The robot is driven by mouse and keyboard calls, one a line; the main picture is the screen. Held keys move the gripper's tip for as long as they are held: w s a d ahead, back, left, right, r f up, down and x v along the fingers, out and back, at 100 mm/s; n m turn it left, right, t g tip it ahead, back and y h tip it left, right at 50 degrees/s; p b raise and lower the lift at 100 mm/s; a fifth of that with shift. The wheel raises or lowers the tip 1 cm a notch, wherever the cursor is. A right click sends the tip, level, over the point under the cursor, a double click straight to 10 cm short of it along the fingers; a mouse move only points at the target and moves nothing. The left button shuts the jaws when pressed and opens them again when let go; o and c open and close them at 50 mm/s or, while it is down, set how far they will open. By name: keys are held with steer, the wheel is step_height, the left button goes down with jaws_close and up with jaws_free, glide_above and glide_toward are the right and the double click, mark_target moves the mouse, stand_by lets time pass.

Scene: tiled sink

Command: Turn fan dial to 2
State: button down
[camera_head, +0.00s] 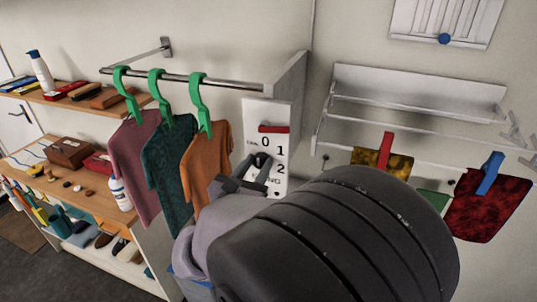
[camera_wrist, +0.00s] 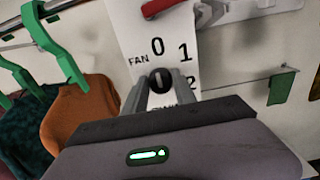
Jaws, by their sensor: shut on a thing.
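The fan panel (camera_head: 282,121) is a white upright plate beside the hanging shirts, with the numbers 0, 1 and 2 around a dial. In the wrist view the panel (camera_wrist: 128,22) shows "FAN" at left, 0 at top, 1 at right and 2 lower right. The black round dial (camera_wrist: 160,80) sits between my gripper's fingers with a pale mark on its face. My gripper (camera_wrist: 161,90) is shut on the dial. In the head view my gripper (camera_head: 255,172) is at the panel, and my arm hides the panel's lower part. The mark's exact pointing is hard to tell.
A red handle (camera_head: 273,129) sits above the numbers. Green hangers (camera_head: 200,105) with shirts (camera_head: 203,160) hang close on the left. A rack with clipped cloths (camera_head: 487,205) is on the right. A wooden shelf (camera_head: 75,108) stands far left.

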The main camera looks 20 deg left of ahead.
steer(key=shift+f+m+b, duration=0.1)
steer(key=shift+m+b, duration=0.2)
steer(key=shift+b, duration=0.3)
steer(key=m+b, duration=0.1)
steer(key=b, duration=0.2)
steer(key=shift+f+m, duration=0.2)
steer(key=shift+m, duration=0.2)
steer(key=m+b, duration=0.4)
steer(key=b, duration=0.3)
steer(key=shift+d+m+b, duration=0.1)
steer(key=shift+m+b, duration=0.2)
steer(key=shift+b, duration=0.1)
steer(key=m+b, duration=0.4)
steer(key=b, duration=0.3)
steer(key=shift+d+m, duration=0.1)
steer(key=shift+m, duration=0.2)
steer(key=m+b, duration=0.4)
steer(key=b, duration=0.2)
steer(key=shift+b, duration=0.4)
steer(key=m+b, duration=0.3)
steer(key=m, duration=0.1)
steer(key=shift+r+m, duration=0.2)
steer(key=shift+m, duration=2)
